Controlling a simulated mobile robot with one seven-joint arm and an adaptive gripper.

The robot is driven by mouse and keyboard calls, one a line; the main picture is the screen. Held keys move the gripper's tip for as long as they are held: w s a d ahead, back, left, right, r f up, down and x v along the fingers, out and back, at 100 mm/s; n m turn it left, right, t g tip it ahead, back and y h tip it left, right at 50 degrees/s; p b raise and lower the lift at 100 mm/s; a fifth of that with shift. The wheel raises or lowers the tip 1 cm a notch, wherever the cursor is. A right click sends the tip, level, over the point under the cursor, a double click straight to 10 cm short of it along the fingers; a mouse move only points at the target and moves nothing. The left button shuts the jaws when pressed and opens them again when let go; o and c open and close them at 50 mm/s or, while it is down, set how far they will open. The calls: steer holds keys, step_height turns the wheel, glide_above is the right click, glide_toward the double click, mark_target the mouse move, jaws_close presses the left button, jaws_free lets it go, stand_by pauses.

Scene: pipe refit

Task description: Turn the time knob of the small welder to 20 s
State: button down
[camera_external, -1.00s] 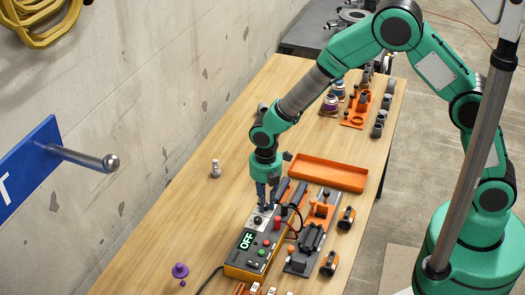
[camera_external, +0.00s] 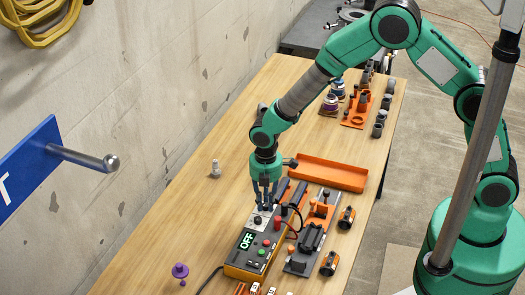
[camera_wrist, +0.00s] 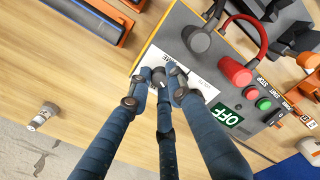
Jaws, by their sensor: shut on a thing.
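The small welder (camera_external: 236,268) is a grey and orange box on the bench. Its green display (camera_external: 247,240) reads OFF; the display also shows in the wrist view (camera_wrist: 226,115). My gripper (camera_external: 264,208) points down at the white dial panel (camera_external: 251,221) at the welder's far end. In the wrist view, my gripper's dark blue fingers (camera_wrist: 161,90) are closed around a small dark knob on this panel (camera_wrist: 148,59). The fingers hide most of the knob and its scale, so its setting cannot be read. Another dark round knob (camera_external: 257,220) shows just in front of the fingers.
A red plug (camera_wrist: 236,73) and a grey plug (camera_wrist: 197,39) with cables sit beside the dial panel. An orange tray (camera_external: 331,173) lies behind on the right.

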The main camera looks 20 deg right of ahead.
steer(key=m+p, duration=0.1)
steer(key=m, duration=0.3)
steer(key=shift+m, duration=0.3)
steer(key=m+p, duration=0.1)
steer(key=m, duration=0.3)
steer(key=shift+m, duration=0.3)
steer(key=m+p, duration=0.1)
steer(key=m, duration=0.3)
steer(key=shift+m, duration=0.3)
steer(key=m, duration=0.4)
steer(key=shift+m, duration=0.4)
steer(key=c, duration=1.6)
jaws_free()
steer(key=shift+r, duration=0.15)
